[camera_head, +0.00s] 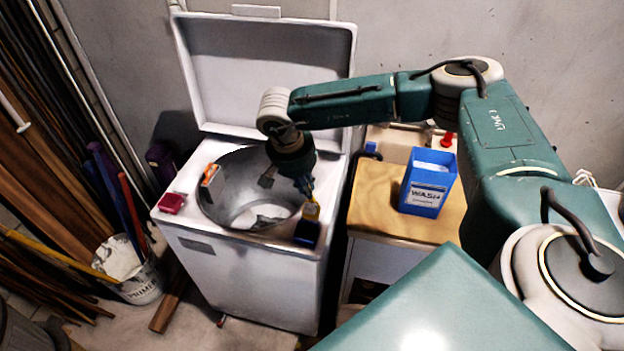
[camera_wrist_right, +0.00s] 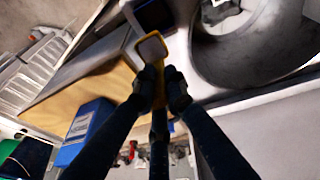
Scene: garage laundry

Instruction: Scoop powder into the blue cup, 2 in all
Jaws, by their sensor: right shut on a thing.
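The blue cup (camera_head: 307,232) sits at the front right corner of the washer top; it shows dark blue at the top of the wrist view (camera_wrist_right: 153,15). My right gripper (camera_head: 303,186) is over the right side of the drum opening, shut on a yellow scoop (camera_head: 312,210). In the wrist view the scoop's bowl (camera_wrist_right: 152,48) is just beside the cup and holds a pale grey-white surface that looks like powder. The blue powder box (camera_head: 428,185), marked WASH, stands open on the wooden cabinet. The cup's inside is not clear. My left gripper is out of view.
The washer (camera_head: 250,275) has its lid (camera_head: 265,70) raised behind an open drum with pale cloth inside. A red item (camera_head: 171,202) and an orange item (camera_head: 210,174) lie on its left rim. The wooden top (camera_head: 375,205) is partly clear. A bucket (camera_head: 140,285) stands left.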

